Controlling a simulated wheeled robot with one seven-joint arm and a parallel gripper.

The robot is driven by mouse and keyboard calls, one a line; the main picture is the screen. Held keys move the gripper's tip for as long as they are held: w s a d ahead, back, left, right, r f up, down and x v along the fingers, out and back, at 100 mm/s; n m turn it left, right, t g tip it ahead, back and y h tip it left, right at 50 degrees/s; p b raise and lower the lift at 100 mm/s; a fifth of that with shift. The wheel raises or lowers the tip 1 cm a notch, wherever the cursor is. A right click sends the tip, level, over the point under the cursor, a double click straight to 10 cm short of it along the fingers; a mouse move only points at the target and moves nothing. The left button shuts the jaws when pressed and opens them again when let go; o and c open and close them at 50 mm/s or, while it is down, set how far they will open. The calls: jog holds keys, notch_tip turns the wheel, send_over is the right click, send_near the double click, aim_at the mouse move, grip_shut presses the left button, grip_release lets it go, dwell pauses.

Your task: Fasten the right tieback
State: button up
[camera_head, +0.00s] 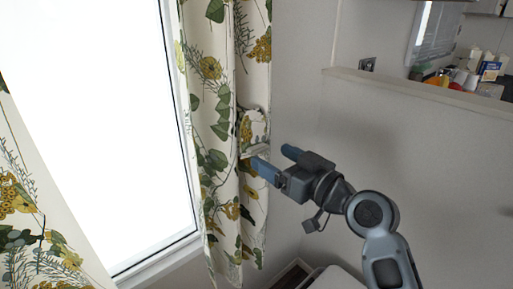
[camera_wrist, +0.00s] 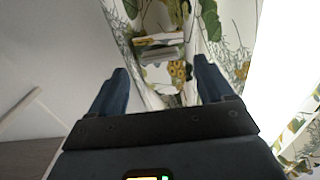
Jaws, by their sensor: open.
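The right curtain (camera_head: 214,110) hangs beside the bright window, white with green leaves and yellow flowers. The right tieback (camera_head: 253,128) is a short band of the same floral cloth on the curtain's right side, with a pale edge or strip along its bottom. In the wrist view the tieback (camera_wrist: 160,42) lies ahead, just beyond and between the fingertips. My gripper (camera_head: 273,157) is open, its blue fingers pointing at the curtain just below the tieback. In the wrist view nothing is visibly held between the fingers of my gripper (camera_wrist: 160,67). I cannot tell whether a finger touches the cloth.
The left curtain (camera_head: 28,220) hangs on the other side of the window (camera_head: 100,110). A pale wall with a ledge (camera_head: 420,88) stands on the right, with several kitchen items behind it. A wall socket (camera_head: 367,64) is above the ledge's left end.

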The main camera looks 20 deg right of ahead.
aim_at(254, 146)
jog(key=p+x, duration=0.1)
jog(key=x, duration=0.6)
jog(key=shift+w+a+p, duration=0.1)
jog(key=shift+w+p, duration=0.2)
jog(key=shift+w, duration=0.05)
jog(key=c, duration=1.3)
jog(key=shift+c, duration=0.3)
